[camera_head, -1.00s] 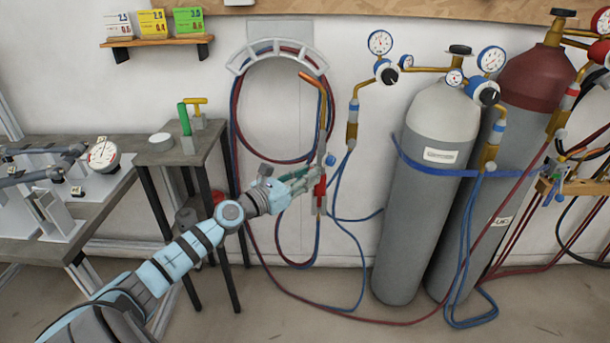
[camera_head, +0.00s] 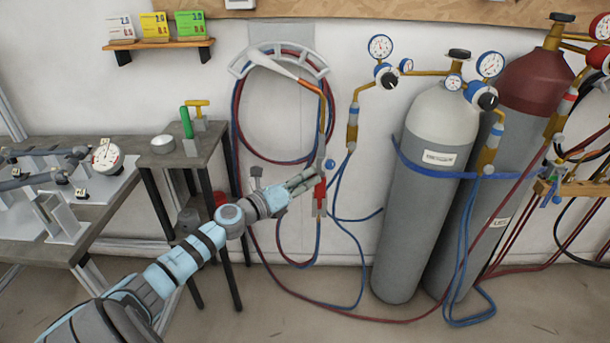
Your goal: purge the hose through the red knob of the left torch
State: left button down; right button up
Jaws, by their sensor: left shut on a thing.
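The left torch (camera_head: 322,150) hangs upright against the wall, with its copper neck bent to the left at the top. Its red knob (camera_head: 319,192) is low on the torch body, and a blue knob (camera_head: 330,164) sits above it on the right. My left gripper (camera_head: 312,184) reaches in from the left and is shut at the red knob; its fingertips partly hide the knob's left side. Red and blue hoses (camera_head: 284,252) run down from the torch. My right gripper is not in view.
A grey gas cylinder (camera_head: 415,220) and a maroon-topped cylinder (camera_head: 540,80) stand to the right with gauges and regulators. A small table (camera_head: 165,155) with a green striker-like tool (camera_head: 186,122) stands left. Hoses cross the floor.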

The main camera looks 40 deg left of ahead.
pick_arm(q)
jog(key=shift+n+p, duration=1.5)
jog(key=shift+n, duration=1.8)
jog(key=shift+f, duration=0.1)
jog(key=c, duration=1.4)
grip_release()
jog(key=s+a, duration=0.1)
jog(key=s, duration=0.6)
jog(key=shift+s, duration=0.2)
